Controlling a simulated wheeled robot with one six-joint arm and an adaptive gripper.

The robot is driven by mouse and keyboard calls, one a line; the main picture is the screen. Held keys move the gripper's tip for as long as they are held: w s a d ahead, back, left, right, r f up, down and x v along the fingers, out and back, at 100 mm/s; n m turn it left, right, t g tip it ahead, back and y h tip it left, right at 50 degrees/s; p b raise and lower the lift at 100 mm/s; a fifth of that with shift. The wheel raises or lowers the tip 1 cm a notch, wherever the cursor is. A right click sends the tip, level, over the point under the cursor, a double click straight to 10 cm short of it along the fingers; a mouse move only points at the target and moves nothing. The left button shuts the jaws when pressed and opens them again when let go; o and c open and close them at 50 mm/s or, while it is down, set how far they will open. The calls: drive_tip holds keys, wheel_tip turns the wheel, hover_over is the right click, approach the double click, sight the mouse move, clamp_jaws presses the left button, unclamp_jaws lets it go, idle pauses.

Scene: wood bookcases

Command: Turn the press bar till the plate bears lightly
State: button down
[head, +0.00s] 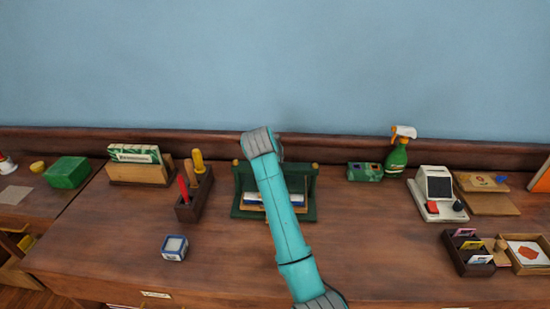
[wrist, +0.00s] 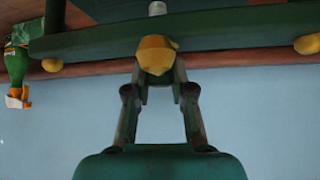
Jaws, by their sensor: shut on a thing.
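The green press (head: 309,208) stands on the desk behind my arm in the head view, with gold knobs at its top corners. A blue and white book-like stack (head: 254,199) lies inside it, partly hidden by my arm. In the wrist view its green crossbeam (wrist: 95,43) spans the top, a yellow knob near each side. My gripper (wrist: 158,78) is shut on the yellow press bar (wrist: 155,52), in front of the beam's middle. The head view hides my gripper behind my arm. I cannot see whether the plate touches the stack.
A dark tool holder (head: 194,198) and a blue-white box (head: 174,248) stand left of the press. A green spray bottle (head: 396,158), a green carton (head: 365,172) and a white card machine (head: 437,196) stand right.

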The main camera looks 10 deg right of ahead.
drive_tip(key=m+g+h, duration=0.2)
drive_tip(key=m, duration=0.2)
drive_tip(key=shift+h, duration=0.3)
drive_tip(key=shift+m+g+h, duration=0.6)
drive_tip(key=shift+m+g, duration=0.4)
drive_tip(key=shift+m, duration=0.5)
drive_tip(key=c, duration=1)
unclamp_jaws()
drive_tip(key=v, duration=1.2)
